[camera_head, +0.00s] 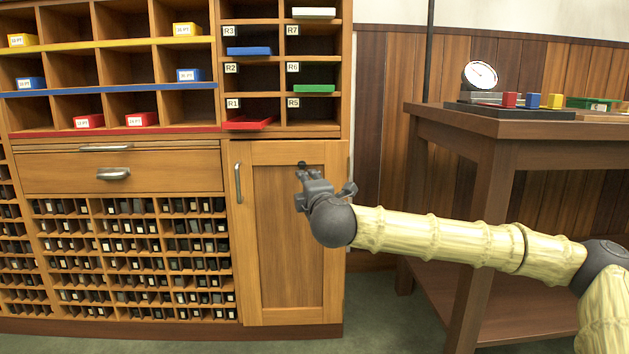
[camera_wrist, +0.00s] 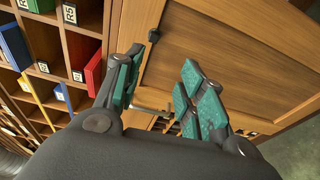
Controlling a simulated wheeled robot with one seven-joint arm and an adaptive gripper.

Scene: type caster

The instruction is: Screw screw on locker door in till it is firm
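The locker door (camera_head: 285,250) is a framed wooden panel with a silver handle (camera_head: 238,183) on its left side. My gripper (camera_head: 306,180) is just below the screw in the head view, in front of the door. In the wrist view my gripper (camera_wrist: 163,66) has its green-padded fingers apart with nothing held between them. The screw is beyond the fingertips, nearer the left finger. I cannot tell how far the screw is in.
Cubbyholes with coloured trays, such as a red tray (camera_head: 248,123), stand above the door. A drawer (camera_head: 120,171) and rows of small slots are left of it. A wooden table (camera_head: 530,126) with a scale (camera_head: 481,76) stands at right. Green floor lies below.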

